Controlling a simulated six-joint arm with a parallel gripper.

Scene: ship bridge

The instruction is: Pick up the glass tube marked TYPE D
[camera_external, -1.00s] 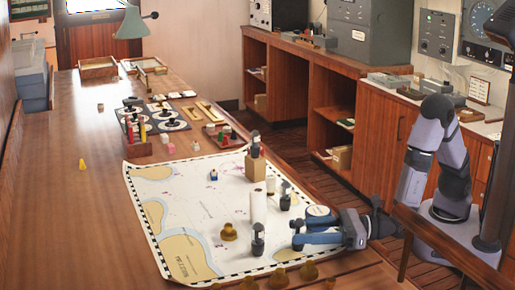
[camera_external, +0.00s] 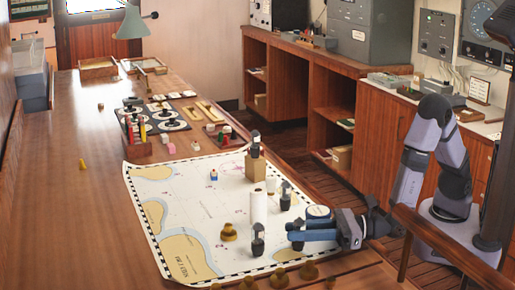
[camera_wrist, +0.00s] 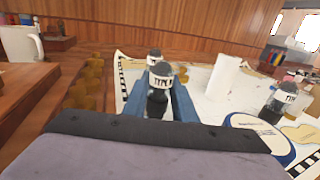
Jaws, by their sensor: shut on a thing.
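My gripper (camera_external: 291,240) is low over the chart's near right part. Its blue fingers, which also show in the wrist view (camera_wrist: 157,100), are shut on a small dark-capped glass tube (camera_wrist: 159,84) with a white band. The band reads TYPE; its letter is too small to read. The held tube stands upright, its cap showing in the external view (camera_external: 297,224). A similar tube (camera_wrist: 153,56) stands just behind it. Another labelled tube (camera_wrist: 286,95) is at the right of the wrist view. One more tube (camera_external: 255,143) stands on a wooden block.
A white cylinder (camera_external: 258,208) stands on the chart (camera_external: 185,215). A round blue-rimmed disc (camera_external: 318,212) lies beside my gripper. Brass pieces (camera_external: 229,232) stand close by, several along the near edge. The table's left side is mostly clear.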

